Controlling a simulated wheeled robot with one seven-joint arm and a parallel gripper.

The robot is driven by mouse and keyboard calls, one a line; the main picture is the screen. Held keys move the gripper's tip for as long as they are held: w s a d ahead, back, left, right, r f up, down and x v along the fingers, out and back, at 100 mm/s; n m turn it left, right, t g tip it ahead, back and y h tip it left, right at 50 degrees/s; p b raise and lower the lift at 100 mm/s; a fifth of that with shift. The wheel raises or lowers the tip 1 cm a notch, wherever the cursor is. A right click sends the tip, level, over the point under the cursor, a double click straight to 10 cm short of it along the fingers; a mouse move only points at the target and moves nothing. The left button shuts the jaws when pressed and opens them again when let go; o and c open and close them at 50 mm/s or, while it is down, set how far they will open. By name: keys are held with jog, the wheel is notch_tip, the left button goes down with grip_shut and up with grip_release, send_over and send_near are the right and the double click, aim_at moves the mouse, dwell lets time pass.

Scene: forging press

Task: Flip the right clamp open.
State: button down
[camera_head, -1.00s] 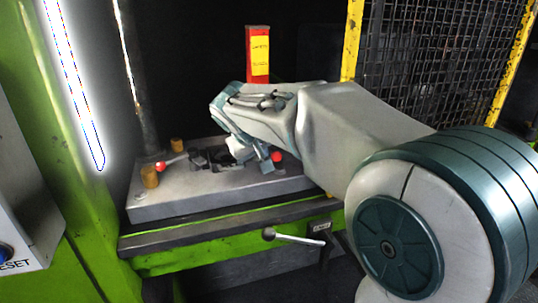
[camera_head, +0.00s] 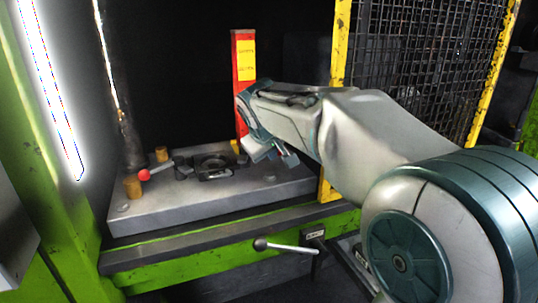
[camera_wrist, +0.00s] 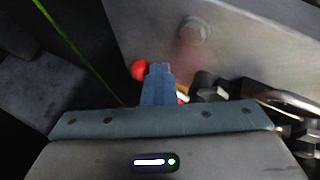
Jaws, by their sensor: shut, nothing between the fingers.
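The right clamp's red ball knob (camera_wrist: 139,70) shows in the wrist view, just left of my gripper's fingertips (camera_wrist: 160,70). They look very close, but I cannot tell whether they touch. The fingers hide part of the clamp's handle. Dark and metal clamp parts (camera_wrist: 240,88) lie to the right of the fingers. In the head view my gripper (camera_head: 285,157) is shut and empty above the right part of the grey die plate (camera_head: 150,215); the right knob is not clearly visible there. The left clamp's red knob (camera_head: 144,175) is at the plate's left side.
Brass-coloured posts (camera_head: 132,187) stand at the plate's left. A red post with a yellow label (camera_head: 243,80) rises behind. A yellow-framed mesh guard (camera_head: 410,80) is at the right. A lever with a ball end (camera_head: 260,244) sticks out below the plate's front edge.

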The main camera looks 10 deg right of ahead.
jog(key=shift+w+d+r, duration=0.2)
jog(key=shift+d+r, duration=0.05)
jog(key=shift+r, duration=0.05)
dwell(0.4)
jog(key=shift+r, duration=0.35)
jog(key=s+d+r+p, duration=0.2)
jog(key=s+r+p, duration=0.2)
jog(key=s+r, duration=0.2)
jog(key=shift+r, duration=0.2)
jog(key=shift+s+d, duration=0.15)
